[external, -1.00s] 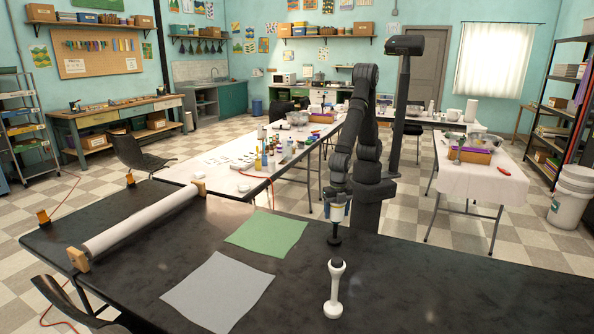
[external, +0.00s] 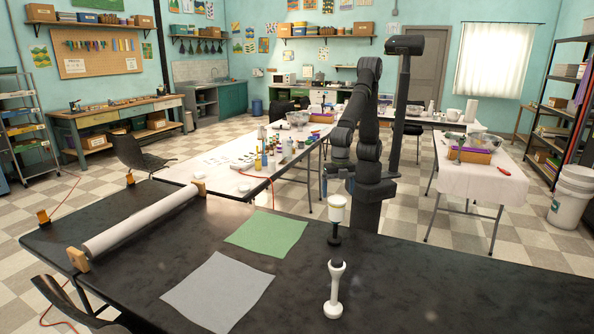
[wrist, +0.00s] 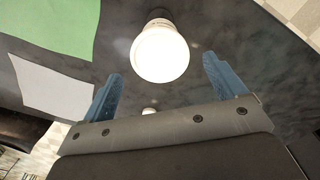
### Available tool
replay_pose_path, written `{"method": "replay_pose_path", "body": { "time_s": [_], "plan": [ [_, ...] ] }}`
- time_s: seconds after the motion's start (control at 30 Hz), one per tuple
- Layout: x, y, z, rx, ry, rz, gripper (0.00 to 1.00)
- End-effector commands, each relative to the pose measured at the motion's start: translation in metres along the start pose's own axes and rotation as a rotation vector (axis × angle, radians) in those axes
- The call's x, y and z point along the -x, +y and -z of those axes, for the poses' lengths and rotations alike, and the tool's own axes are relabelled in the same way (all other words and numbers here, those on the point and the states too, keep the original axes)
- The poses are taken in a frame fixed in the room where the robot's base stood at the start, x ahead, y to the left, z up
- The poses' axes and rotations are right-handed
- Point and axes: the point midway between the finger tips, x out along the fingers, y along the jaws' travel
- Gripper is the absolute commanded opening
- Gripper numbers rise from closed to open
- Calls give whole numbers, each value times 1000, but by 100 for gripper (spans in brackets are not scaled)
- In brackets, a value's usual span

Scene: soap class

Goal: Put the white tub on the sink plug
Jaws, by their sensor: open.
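In the wrist view the tub (wrist: 160,54) is seen large near the top, beyond my fingertips. My gripper (wrist: 162,70) is open, its two blue fingers spread apart with nothing held between them. In the external view my gripper is just behind and above the tub, its fingers hard to make out. The plug is mostly hidden by the tub in the wrist view.
A white, waisted stand with a dark top (external: 334,291) is in front of the tub. A green sheet (external: 266,233) and a grey sheet (external: 216,292) lie to the left. A white roll (external: 143,221) is farther left. The table's right side is clear.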

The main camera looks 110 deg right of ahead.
Motion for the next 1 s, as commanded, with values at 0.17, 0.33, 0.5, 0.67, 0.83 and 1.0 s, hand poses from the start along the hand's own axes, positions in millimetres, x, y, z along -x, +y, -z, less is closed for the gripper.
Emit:
{"method": "replay_pose_path", "body": {
  "time_s": [0.17, 0.33, 0.5, 0.67, 0.83, 1.0],
  "plan": [
    [22, 0, 0, 0, 1, -1, 89],
    [26, 0, 0, 0, -1, 1, 89],
    [26, 0, 0, 0, -1, 1, 89],
    [23, 0, 0, 0, -2, 1, 89],
    [4, 0, 0, 0, -3, 3, 89],
    [-30, -1, -1, 0, -5, 5, 89]
  ]
}}
